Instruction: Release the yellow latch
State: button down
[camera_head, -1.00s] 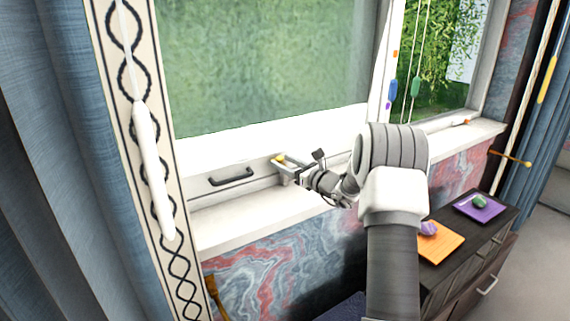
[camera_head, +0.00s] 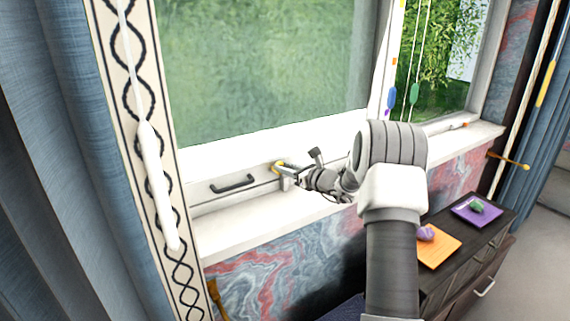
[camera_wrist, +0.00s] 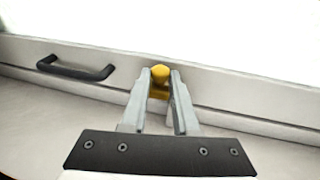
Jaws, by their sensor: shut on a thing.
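The yellow latch (camera_wrist: 160,73) is on the lower rail of the window frame, to the right of the black handle. In the wrist view my gripper (camera_wrist: 161,80) has its two grey fingers on either side of the latch, shut on it. The latch's rounded top shows between the fingertips, and its lower part is partly hidden by them.
A black bar handle (camera_head: 233,184) is on the rail to the left; it also shows in the wrist view (camera_wrist: 76,68). The white sill (camera_head: 260,222) runs below. A dark cabinet (camera_head: 478,238) at the right holds an orange board (camera_head: 440,253) and a purple board (camera_head: 466,213).

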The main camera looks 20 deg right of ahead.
jog(key=c, duration=0.7)
grip_release()
jog(key=v, duration=1.7)
jog(key=shift+s, duration=0.15)
